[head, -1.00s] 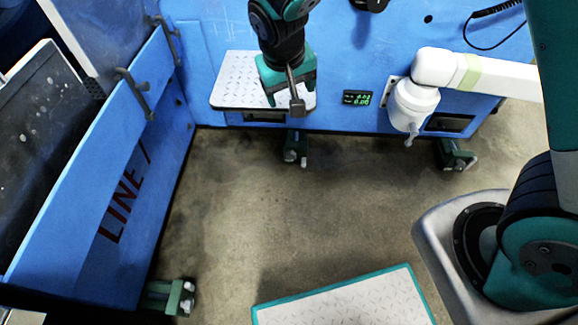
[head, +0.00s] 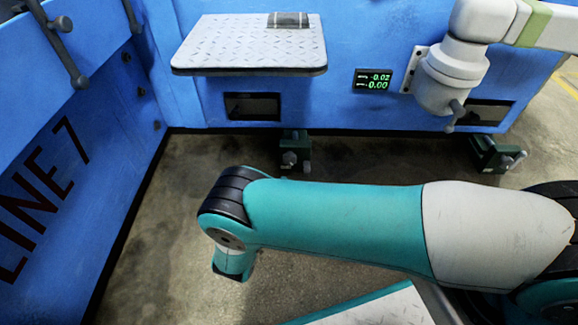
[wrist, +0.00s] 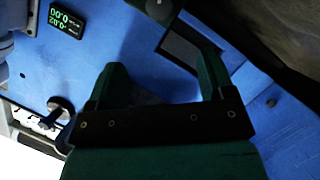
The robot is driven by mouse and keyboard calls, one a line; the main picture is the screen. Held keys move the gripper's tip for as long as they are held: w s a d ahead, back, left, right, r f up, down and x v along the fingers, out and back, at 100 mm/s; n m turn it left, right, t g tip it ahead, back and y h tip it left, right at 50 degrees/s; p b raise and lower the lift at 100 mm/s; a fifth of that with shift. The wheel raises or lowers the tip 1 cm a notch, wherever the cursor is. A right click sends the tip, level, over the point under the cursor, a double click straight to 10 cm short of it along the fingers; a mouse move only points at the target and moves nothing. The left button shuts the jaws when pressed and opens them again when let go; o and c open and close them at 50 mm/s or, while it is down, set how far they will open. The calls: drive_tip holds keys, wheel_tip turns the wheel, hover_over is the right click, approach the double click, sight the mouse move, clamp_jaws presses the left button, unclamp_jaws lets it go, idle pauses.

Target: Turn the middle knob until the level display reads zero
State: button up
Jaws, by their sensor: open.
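The middle knob (head: 289,157) sits on a green foot under the blue machine, below and left of the level display. The level display (head: 373,81) reads -0.02 on top and 0.00 below. The display also shows upside down in the wrist view (wrist: 66,22). My gripper (wrist: 162,75) is open and empty, its two teal fingers spread in front of the blue panel. A round grey knob (wrist: 160,8) at the wrist view's top edge, beyond the fingertips, looks like the middle one. In the head view my gripper's fingers cannot be made out.
A metal shelf (head: 245,55) juts out above a dark slot (head: 252,106). A white arm (head: 455,70) is mounted at right, above another footed knob (head: 508,159). A blue side wall (head: 100,180) closes the left. Floor between is clear.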

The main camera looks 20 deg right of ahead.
sight(289, 161)
drive_tip(key=b+x, duration=0.8)
drive_tip(key=x, duration=0.8)
drive_tip(key=shift+f+b, duration=0.1)
drive_tip(key=shift+b, duration=0.3)
drive_tip(key=shift+w+d, duration=0.25)
drive_tip(key=shift+w, duration=0.15)
drive_tip(key=c, duration=0.9)
